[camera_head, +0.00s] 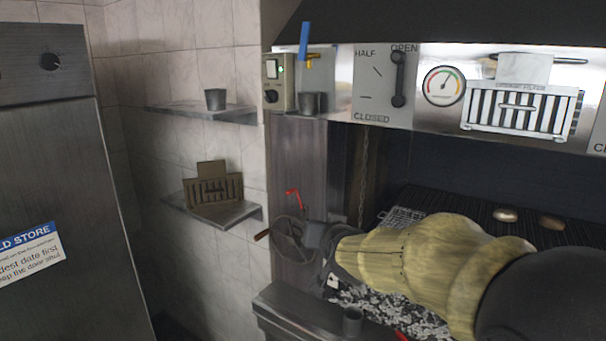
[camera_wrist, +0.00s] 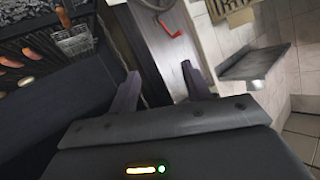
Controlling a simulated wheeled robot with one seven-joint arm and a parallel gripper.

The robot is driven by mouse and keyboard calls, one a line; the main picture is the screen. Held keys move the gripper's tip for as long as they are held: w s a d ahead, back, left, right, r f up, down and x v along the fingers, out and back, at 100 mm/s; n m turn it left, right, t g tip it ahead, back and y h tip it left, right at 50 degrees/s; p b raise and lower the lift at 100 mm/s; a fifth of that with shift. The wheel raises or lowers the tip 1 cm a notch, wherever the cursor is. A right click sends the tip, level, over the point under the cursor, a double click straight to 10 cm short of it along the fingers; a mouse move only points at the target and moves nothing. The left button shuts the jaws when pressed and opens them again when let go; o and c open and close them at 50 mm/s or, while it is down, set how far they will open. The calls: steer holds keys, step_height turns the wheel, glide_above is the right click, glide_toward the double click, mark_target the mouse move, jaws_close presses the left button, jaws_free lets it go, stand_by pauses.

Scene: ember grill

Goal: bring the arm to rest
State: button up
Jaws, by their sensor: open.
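My arm (camera_head: 430,260), in a padded yellowish cover, reaches leftwards across the front of the grill in the head view. My gripper (camera_head: 300,235) is at its far end, in front of the dark upright panel left of the grill. In the wrist view the two fingers of my gripper (camera_wrist: 160,75) stand wide apart with nothing between them. The arm hides part of the grill and the white-grey coals.
The grill (camera_head: 450,200) carries a few food pieces and a wire basket (camera_wrist: 75,42). A red hooked item (camera_wrist: 170,24) hangs by the panel. A shelf (camera_wrist: 253,64) juts from the tiled wall. A small cup (camera_head: 352,320) stands on the front ledge, below the arm.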

steer(key=s+d+f+g+h, duration=0.1)
steer(key=s+d+f+g, duration=0.4)
steer(key=s+f, duration=0.6)
steer(key=s+d+f+n+g+h, duration=0.1)
steer(key=s+d+f+g, duration=0.4)
steer(key=s+f, duration=0.6)
steer(key=shift+s+d+f+g, duration=0.3)
steer(key=shift+s+g, duration=0.3)
steer(key=shift+s, duration=0.55)
